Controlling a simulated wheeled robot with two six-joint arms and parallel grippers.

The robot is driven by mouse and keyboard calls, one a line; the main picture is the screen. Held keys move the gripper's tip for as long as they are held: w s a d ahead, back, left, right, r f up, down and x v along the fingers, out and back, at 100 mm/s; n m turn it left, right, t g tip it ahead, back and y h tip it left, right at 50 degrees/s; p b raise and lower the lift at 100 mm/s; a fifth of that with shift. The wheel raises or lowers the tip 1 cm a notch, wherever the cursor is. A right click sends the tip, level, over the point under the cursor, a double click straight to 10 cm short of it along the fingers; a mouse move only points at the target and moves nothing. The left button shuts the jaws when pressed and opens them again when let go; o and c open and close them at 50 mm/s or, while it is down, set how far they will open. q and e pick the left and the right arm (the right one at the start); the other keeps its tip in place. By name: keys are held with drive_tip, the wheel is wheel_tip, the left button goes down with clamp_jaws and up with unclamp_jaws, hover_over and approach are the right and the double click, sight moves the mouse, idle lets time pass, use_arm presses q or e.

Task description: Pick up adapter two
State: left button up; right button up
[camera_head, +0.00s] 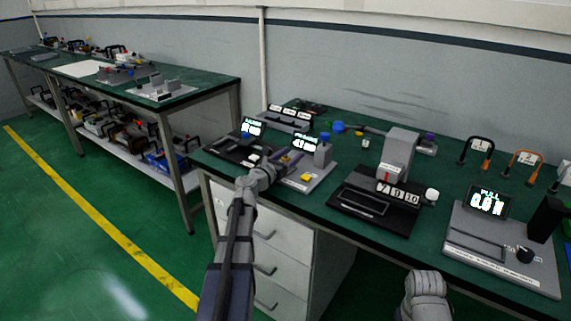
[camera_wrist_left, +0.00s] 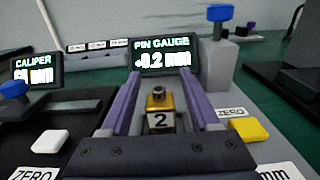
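Adapter two (camera_wrist_left: 158,112) is a small gold block with a dark round top and a white label reading "2". In the left wrist view it stands between the two purple-and-grey fingers of my left gripper (camera_wrist_left: 160,95). The fingers are apart, with a gap showing on each side of the block. In the head view my left gripper (camera_head: 284,162) is over the pin gauge station at the left end of the green bench, and I cannot make out the adapter there.
The pin gauge display (camera_wrist_left: 162,56) is just behind the adapter. A blue-topped grey post (camera_wrist_left: 217,50) and a yellow button (camera_wrist_left: 249,130) are to the right. The caliper display (camera_wrist_left: 36,72) is to the left. A black-based device (camera_head: 375,205) and a pull tester (camera_head: 500,255) stand farther right.

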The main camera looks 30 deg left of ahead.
use_arm(q)
clamp_jaws()
drive_tip(key=shift+r, duration=0.1)
idle(0.6)
wheel_tip(320, 180, up, 10)
drive_tip(key=p, duration=1)
